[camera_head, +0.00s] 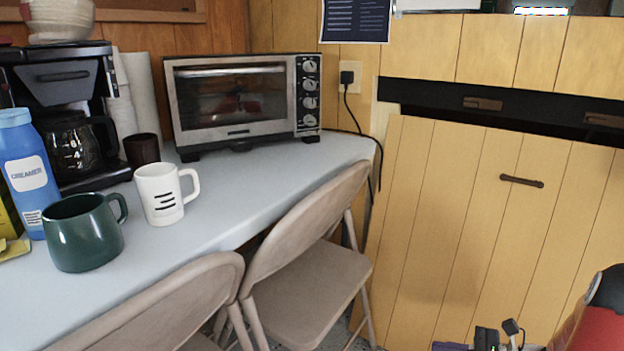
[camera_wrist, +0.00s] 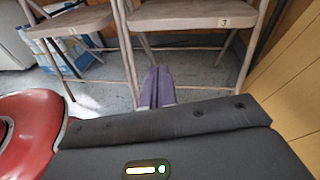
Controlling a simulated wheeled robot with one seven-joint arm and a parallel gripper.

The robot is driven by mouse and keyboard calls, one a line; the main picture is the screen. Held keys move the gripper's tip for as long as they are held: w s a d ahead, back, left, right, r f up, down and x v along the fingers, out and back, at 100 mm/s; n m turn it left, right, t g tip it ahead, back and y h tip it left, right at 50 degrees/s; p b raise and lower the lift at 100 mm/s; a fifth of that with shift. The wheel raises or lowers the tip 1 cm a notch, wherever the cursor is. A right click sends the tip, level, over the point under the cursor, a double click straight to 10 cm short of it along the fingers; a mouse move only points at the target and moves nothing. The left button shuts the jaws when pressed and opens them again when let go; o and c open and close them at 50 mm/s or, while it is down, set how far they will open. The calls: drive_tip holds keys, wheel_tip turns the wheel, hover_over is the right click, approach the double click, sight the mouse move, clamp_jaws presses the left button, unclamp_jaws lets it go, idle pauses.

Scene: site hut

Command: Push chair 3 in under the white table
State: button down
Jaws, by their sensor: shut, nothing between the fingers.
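Chair 3 is a beige folding chair (camera_head: 305,295) beside the wood-panelled wall. Its backrest stands at the front edge of the white table (camera_head: 265,180), and its seat sticks out from the table. In the wrist view the seat of chair 3 (camera_wrist: 185,14) carries a small "3" label, with its legs and lower crossbar below. My gripper (camera_wrist: 158,78) is shut and empty, its purple fingers pointing toward the space between the chair's legs. I cannot tell whether they touch the chair.
Another folding chair (camera_head: 165,305) stands left of chair 3, close beside it. The table holds a toaster oven (camera_head: 240,100), a coffee maker (camera_head: 65,110), a white mug (camera_head: 160,195), a green mug (camera_head: 82,235) and a creamer bottle (camera_head: 28,170). Wooden panelling (camera_head: 450,220) bounds the right side.

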drive_tip(key=s+a+r+n+g+h+p, duration=0.3)
drive_tip(key=s+a+r+n+g+h, duration=0.45)
drive_tip(key=a+r+n, duration=0.4)
drive_tip(key=s+a+r+n+t+h+p, duration=0.1)
drive_tip(key=s+r+n+t+h+p, duration=0.2)
drive_tip(key=s+r+n+t+h, duration=0.3)
drive_tip(key=shift+s+a+r+n+h, duration=0.2)
drive_tip(key=shift+s+r+n+h, duration=0.45)
drive_tip(key=shift+s+r+n, duration=1.5)
drive_tip(key=shift+w+r+t, duration=0.25)
drive_tip(key=shift+w+r, duration=0.05)
drive_tip(key=shift+w, duration=0.1)
